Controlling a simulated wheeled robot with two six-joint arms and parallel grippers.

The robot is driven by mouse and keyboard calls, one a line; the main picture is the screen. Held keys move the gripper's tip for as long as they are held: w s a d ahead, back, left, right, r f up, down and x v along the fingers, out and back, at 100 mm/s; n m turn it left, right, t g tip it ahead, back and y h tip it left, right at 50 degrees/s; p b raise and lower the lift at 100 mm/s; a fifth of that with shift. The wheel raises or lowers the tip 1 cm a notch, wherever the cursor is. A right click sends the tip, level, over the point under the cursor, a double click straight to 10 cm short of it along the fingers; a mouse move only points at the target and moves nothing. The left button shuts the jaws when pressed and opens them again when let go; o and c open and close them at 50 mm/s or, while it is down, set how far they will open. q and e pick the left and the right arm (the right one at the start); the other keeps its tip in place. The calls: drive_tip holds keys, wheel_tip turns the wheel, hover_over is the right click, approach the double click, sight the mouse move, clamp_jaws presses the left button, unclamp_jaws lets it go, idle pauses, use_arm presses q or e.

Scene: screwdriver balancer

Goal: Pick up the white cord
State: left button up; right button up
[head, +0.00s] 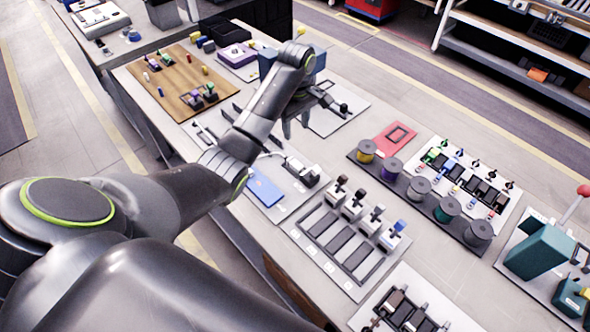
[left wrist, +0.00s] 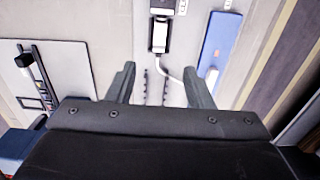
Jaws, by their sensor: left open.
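The white cord (left wrist: 176,80) shows in the left wrist view, running from a black-and-white device (left wrist: 159,32) and curving down to the right toward the blue pad (left wrist: 218,55). Part of the cord is hidden behind the right finger. In the head view the cord (head: 268,155) is a thin pale line beside the device (head: 300,171). My right gripper is out of view.
The bench holds several stations. The blue pad (head: 265,187) lies close to the cord. A rack of spools (head: 419,188), a slotted tray with handled tools (head: 340,245) and a brown wooden board (head: 180,82) surround it. My left arm covers part of the bench.

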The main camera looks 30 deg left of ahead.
use_arm(q)
drive_tip(key=b, duration=0.4)
approach(295, 163)
drive_tip(key=f, duration=0.1)
drive_tip(key=f+p, duration=0.1)
drive_tip(key=shift+d+f, duration=0.2)
drive_tip(key=shift+f, duration=0.2)
drive_tip(key=shift+a+f+p, duration=0.2)
drive_tip(key=shift+f+p, duration=0.45)
drive_tip(key=shift+f, duration=2.35)
clamp_jaws()
